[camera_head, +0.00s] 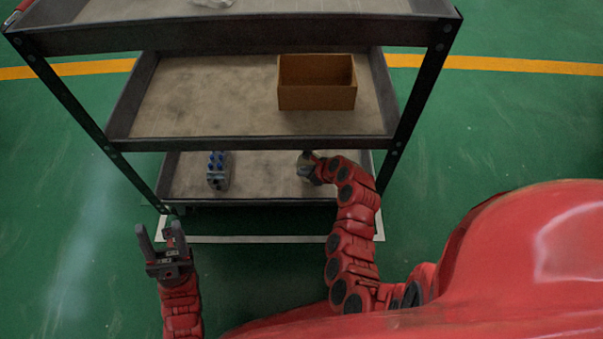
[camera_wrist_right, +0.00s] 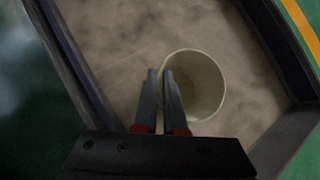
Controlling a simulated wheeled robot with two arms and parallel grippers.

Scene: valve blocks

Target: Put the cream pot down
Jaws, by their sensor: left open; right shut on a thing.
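The cream pot (camera_wrist_right: 207,85) shows in the right wrist view, seen from above into its round, empty-looking mouth. My right gripper (camera_wrist_right: 160,73) is shut on the pot's left wall, one finger inside and one outside. In the head view my right gripper (camera_head: 308,163) is over the right part of the cart's bottom shelf (camera_head: 262,178); the pot is small and mostly hidden there. I cannot tell whether its base touches the shelf. My left gripper (camera_head: 158,238) is open and empty, in front of the cart's lower left corner.
A grey valve block (camera_head: 218,172) with blue knobs stands on the left of the bottom shelf. An open brown box (camera_head: 317,97) stands on the middle shelf (camera_head: 205,95), above my right arm. Dark posts and raised rims bound the shelves. The bottom shelf's middle is clear.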

